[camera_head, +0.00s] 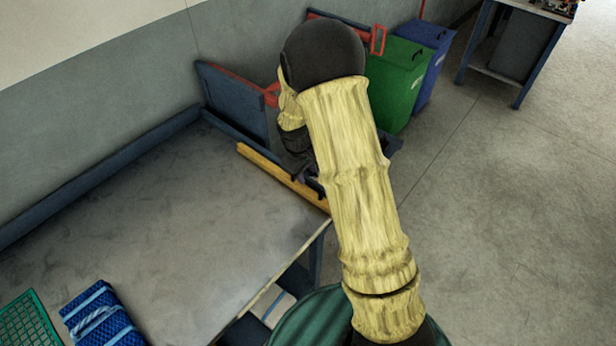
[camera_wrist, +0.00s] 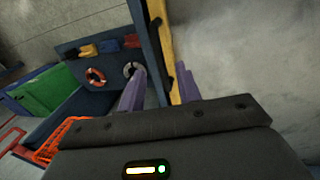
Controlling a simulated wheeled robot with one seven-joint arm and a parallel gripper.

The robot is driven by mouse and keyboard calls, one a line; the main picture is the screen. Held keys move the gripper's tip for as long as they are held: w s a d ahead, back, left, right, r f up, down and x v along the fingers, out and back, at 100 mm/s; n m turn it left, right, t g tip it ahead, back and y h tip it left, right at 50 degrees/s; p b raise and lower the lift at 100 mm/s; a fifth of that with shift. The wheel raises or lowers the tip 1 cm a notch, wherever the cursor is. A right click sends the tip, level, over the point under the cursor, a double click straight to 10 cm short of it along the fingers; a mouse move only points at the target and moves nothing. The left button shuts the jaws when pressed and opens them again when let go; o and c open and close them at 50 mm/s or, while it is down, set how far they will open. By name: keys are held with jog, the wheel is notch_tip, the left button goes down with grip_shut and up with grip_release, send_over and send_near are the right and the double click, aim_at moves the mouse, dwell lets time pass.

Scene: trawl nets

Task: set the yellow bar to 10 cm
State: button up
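The yellow bar (camera_head: 262,165) lies along the right part of the grey table's far edge, beside a dark blue panel. My gripper (camera_head: 303,178) is at the bar's right half, partly hidden by my own arm. In the wrist view the bar (camera_wrist: 164,45) runs from the top down between the two purple fingers of my gripper (camera_wrist: 160,88). The fingers are apart, with a gap visible on the left finger's side. The right finger overlaps the bar's lower end, and I cannot tell whether it touches. A small black fitting shows on the bar. No scale is readable.
The grey table (camera_head: 180,210) is mostly clear, with a blue strapped bundle (camera_head: 98,315) and a green grid (camera_head: 28,322) at its front left. A green bin (camera_head: 397,85) and a blue bin (camera_head: 432,60) stand beyond. An orange basket (camera_wrist: 55,140) shows in the wrist view.

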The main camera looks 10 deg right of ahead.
aim_at(309, 182)
jog(key=f, duration=0.4)
jog(key=shift+w+d, duration=0.2)
jog(key=shift+d, duration=0.1)
grip_shut()
